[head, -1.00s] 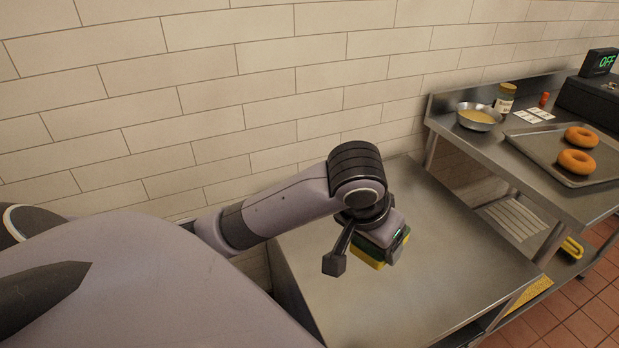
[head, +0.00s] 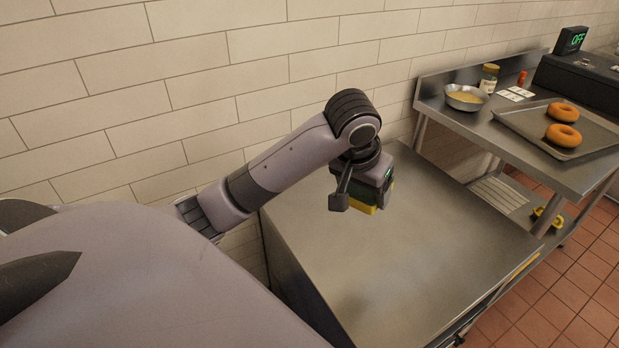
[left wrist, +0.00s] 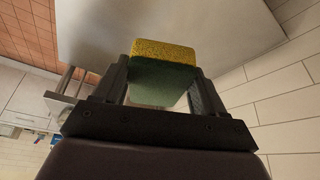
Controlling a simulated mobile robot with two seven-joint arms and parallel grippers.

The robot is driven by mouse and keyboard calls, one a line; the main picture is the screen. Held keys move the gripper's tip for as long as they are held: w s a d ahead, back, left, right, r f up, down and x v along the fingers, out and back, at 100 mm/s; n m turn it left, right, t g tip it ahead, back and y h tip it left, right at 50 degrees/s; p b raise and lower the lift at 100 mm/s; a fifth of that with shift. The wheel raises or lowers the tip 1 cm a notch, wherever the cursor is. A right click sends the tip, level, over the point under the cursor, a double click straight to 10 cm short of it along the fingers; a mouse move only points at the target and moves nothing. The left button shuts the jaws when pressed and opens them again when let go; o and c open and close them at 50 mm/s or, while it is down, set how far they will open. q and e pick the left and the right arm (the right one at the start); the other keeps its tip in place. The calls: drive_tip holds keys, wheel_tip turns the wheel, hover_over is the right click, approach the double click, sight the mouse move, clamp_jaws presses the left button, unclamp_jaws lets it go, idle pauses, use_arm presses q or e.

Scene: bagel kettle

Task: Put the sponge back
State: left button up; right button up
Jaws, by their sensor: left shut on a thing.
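The sponge is yellow with a green side. It is held in my left gripper (head: 362,205), and a bit of its yellow part (head: 363,209) shows below the gripper in the head view. The left wrist view shows the sponge (left wrist: 163,73) between both fingers, its yellow face outward and green face nearer the palm. The gripper is shut on it above the bare steel table (head: 430,240). The gripper hides most of the sponge in the head view. My right gripper is not in view.
A steel counter at the right holds a bowl (head: 466,98), a jar (head: 489,78), and a tray (head: 582,146) with two bagels (head: 562,136). A yellow item (head: 546,217) lies on the lower shelf. A tiled wall (head: 200,90) stands behind. The table top is clear.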

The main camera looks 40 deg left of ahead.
use_arm(q)
drive_tip(key=w+a+n+b, duration=0.1)
drive_tip(key=w+a+b, duration=0.1)
drive_tip(key=w+a, duration=0.3)
drive_tip(key=w+a+n+b, duration=0.1)
drive_tip(key=w+a+b, duration=0.15)
drive_tip(key=a, duration=0.45)
drive_tip(key=n+y+b, duration=0.2)
hover_over(309, 200)
drive_tip(key=s, duration=0.1)
wheel_tip(309, 200, down, 3)
drive_tip(key=shift+g, duration=0.3)
drive_tip(key=f, duration=0.5)
drive_tip(key=f+b, duration=0.1)
drive_tip(key=f, duration=0.9)
drive_tip(key=shift+s+d+f+b, duration=0.1)
drive_tip(key=shift+d+b, duration=0.2)
drive_tip(key=shift+b, duration=0.05)
wheel_tip(309, 200, down, 4)
drive_tip(key=shift+r+b, duration=0.25)
drive_tip(key=shift+b, duration=0.05)
drive_tip(key=shift+f, duration=0.4)
drive_tip(key=shift+f, duration=0.15)
drive_tip(key=o, duration=0.9)
drive_tip(key=shift+o, duration=0.2)
